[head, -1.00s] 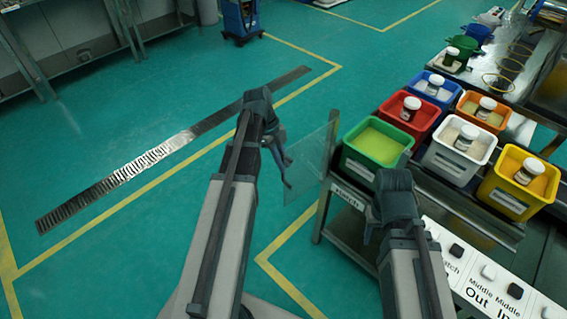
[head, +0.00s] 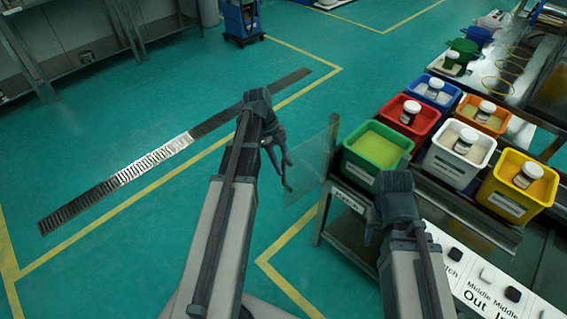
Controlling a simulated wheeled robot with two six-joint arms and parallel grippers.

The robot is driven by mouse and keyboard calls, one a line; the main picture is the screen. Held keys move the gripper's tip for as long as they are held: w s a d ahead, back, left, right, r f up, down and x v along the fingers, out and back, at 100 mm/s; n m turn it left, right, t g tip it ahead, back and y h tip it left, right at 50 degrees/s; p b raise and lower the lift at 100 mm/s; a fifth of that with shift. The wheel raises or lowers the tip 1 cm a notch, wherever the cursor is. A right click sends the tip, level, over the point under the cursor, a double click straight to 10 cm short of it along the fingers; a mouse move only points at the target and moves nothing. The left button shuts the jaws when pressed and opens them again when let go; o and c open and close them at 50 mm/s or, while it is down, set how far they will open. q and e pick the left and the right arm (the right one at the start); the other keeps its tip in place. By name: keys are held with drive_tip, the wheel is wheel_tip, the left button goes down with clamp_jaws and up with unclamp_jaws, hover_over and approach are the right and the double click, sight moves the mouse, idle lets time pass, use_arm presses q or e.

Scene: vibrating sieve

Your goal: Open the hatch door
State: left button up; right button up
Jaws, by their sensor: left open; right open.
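A clear, see-through panel that looks like the hatch door (head: 312,168) stands upright at the left end of the metal rack, swung out over the floor beside it. A small label (head: 348,200), blurred in this view, is on the rack edge near it. My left gripper (head: 284,168) is open and empty, just left of the panel. Whether its fingers touch the panel I cannot tell. My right gripper (head: 369,230) is open, in front of the rack below the green bin; its fingers are mostly hidden by its own wrist.
Several colored bins, including a green bin (head: 376,150), a red bin (head: 423,124) and a yellow bin (head: 512,200), stand on the rack. A white button panel (head: 470,275) lies at lower right. Open green floor (head: 110,130) lies to the left.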

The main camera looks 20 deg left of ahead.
use_arm(q)
drive_tip(key=p+v, duration=1.1)
drive_tip(key=v, duration=0.1)
drive_tip(key=shift+a+r, duration=0.2)
drive_tip(key=shift+r, duration=0.05)
use_arm(e)
wheel_tip(320, 180, up, 12)
drive_tip(key=shift+f, duration=0.2)
use_arm(q)
drive_tip(key=shift+f, duration=0.1)
